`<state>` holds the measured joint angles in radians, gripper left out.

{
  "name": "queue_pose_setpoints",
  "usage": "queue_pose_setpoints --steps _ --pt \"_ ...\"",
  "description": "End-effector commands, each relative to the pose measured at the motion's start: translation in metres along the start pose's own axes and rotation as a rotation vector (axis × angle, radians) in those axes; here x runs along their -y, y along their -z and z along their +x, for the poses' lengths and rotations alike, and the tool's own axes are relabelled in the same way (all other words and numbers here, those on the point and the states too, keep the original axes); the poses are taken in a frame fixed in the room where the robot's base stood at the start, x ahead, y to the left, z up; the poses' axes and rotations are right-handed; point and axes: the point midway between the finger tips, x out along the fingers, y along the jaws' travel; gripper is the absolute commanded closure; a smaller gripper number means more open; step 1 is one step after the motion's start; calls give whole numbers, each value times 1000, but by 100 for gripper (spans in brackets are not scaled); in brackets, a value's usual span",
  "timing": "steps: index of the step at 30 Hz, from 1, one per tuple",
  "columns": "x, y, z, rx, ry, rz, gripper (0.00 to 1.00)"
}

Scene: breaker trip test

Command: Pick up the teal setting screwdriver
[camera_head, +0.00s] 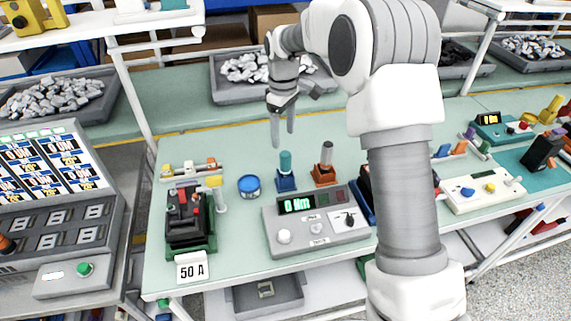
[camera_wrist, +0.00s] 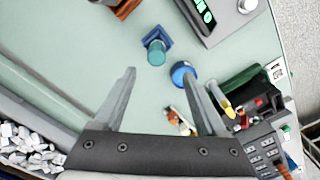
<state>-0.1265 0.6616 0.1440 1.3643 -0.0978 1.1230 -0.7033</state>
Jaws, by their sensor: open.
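The teal setting screwdriver (camera_head: 285,162) stands upright in a blue holder (camera_head: 285,182) on the pale green bench, left of a grey-handled tool. In the wrist view, its teal handle (camera_wrist: 156,52) points toward the camera, with the blue holder (camera_wrist: 154,37) around its base. My gripper (camera_head: 282,138) hangs above and just behind the teal handle, fingers pointing down. Its two fingers are apart with nothing between them. In the wrist view, the teal handle lies beyond the fingertips (camera_wrist: 160,75), roughly centred between them.
A grey-handled tool (camera_head: 326,155) in an orange holder stands close to the right. A blue round tin (camera_head: 249,187) sits to the left. A tester with a green display (camera_head: 318,220) lies in front. A black breaker (camera_head: 186,215) stands farther left. Bench space behind the holders is clear.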

Motion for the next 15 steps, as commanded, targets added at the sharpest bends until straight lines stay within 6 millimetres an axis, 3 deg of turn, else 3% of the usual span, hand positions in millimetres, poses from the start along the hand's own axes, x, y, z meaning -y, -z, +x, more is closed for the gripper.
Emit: queue_pose_setpoints --steps 4,15 --pt "0 0 29 2 2 0 26" --pt "-3 -2 62 2 2 1 26"
